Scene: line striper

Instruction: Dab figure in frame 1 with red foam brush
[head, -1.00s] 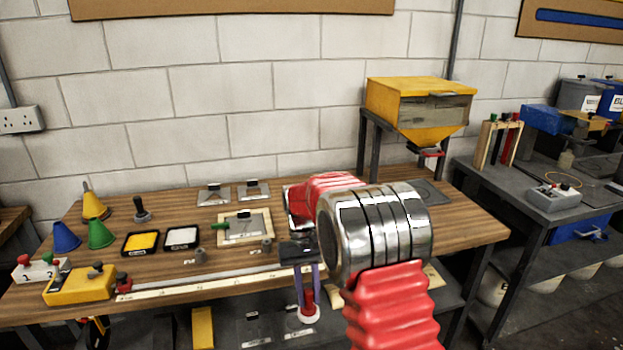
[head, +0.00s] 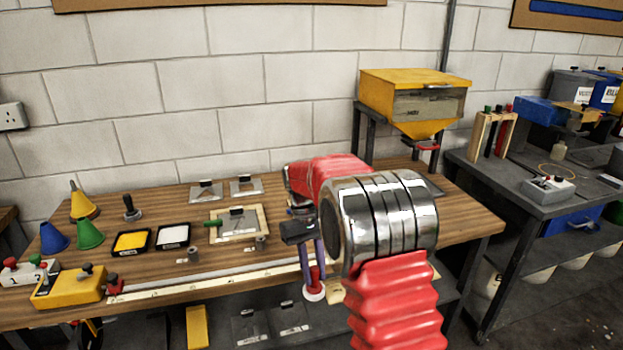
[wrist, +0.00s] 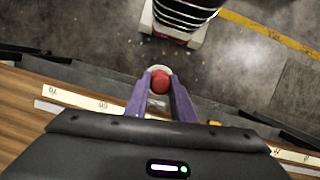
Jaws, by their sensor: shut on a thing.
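My gripper (head: 312,276) hangs over the front edge of the wooden bench, its purple fingers pointing down. It is shut on the red foam brush (head: 315,281), which has a pale round end at the bottom. In the wrist view the brush's red knob (wrist: 160,82) sits between the two fingertips (wrist: 160,98). A light wooden frame (head: 263,212) with a grey plate in it lies on the bench, left of my gripper. No frame number is readable, and I cannot make out a figure.
A yellow pad (head: 131,242) and a white pad (head: 173,236) lie left of the frame. Funnels (head: 90,234) and a yellow box (head: 68,287) stand farther left. A long ruler (head: 180,287) runs along the front edge. A yellow hopper (head: 413,95) stands behind right.

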